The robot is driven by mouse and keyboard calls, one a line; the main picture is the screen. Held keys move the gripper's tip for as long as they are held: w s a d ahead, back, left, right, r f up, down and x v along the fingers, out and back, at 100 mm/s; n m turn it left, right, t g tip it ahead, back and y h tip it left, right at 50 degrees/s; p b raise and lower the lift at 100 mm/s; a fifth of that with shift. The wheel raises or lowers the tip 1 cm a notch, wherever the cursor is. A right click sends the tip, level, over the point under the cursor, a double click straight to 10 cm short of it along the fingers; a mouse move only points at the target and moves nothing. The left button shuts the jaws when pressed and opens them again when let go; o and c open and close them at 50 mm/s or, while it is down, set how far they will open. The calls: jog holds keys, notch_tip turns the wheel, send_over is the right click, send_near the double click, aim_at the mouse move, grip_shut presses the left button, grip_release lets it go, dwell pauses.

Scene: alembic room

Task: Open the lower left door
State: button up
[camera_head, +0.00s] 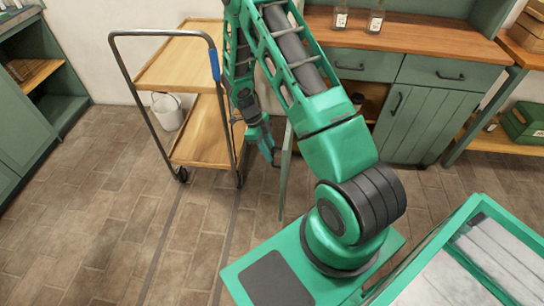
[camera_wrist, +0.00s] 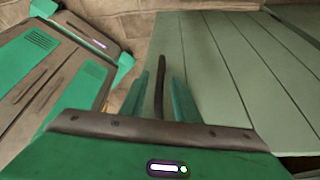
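The green cabinet has two drawers under a wooden top. Its lower left door (camera_head: 285,172) stands swung out and shows nearly edge-on in the head view, partly behind my arm. Part of the dark cabinet interior (camera_head: 374,92) is visible. In the wrist view the door's planked green face (camera_wrist: 215,70) fills the middle and right. Its dark bar handle (camera_wrist: 161,75) lies between the two fingers of my gripper (camera_wrist: 160,98). The fingers are apart, with a visible space on each side of the handle. In the head view my gripper (camera_head: 272,155) is at the door's left side.
A two-shelf wooden trolley (camera_head: 205,140) stands close left of my gripper, with a white bucket (camera_head: 167,110) beside it. The lower right door (camera_head: 425,125) is shut. Bottles (camera_head: 376,18) stand on the cabinet top. The brick floor (camera_head: 110,220) at front left is clear.

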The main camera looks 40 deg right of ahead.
jog(key=v, duration=0.7)
jog(key=shift+r, duration=0.2)
jog(key=shift+a, duration=0.1)
jog(key=s+d+r+n+t, duration=0.1)
jog(key=s+r+n, duration=0.25)
jog(key=r, duration=0.45)
jog(key=s+d+r+n+y, duration=0.1)
jog(key=s+d+r+n, duration=0.2)
jog(key=r, duration=0.4)
jog(key=s+r+n+t, duration=0.1)
jog(key=s+r+n, duration=0.35)
jog(key=r, duration=0.35)
jog(key=s+a+r+n+t+y, duration=0.1)
jog(key=s+r+n, duration=0.3)
jog(key=s, duration=0.5)
jog(key=s+a+r+n, duration=0.2)
jog(key=s+r+n, duration=0.2)
jog(key=s+n, duration=0.3)
jog(key=s, duration=0.3)
jog(key=shift+s+n+t+y, duration=0.3)
jog(key=shift+s+t+y, duration=0.05)
jog(key=shift+t+y, duration=0.05)
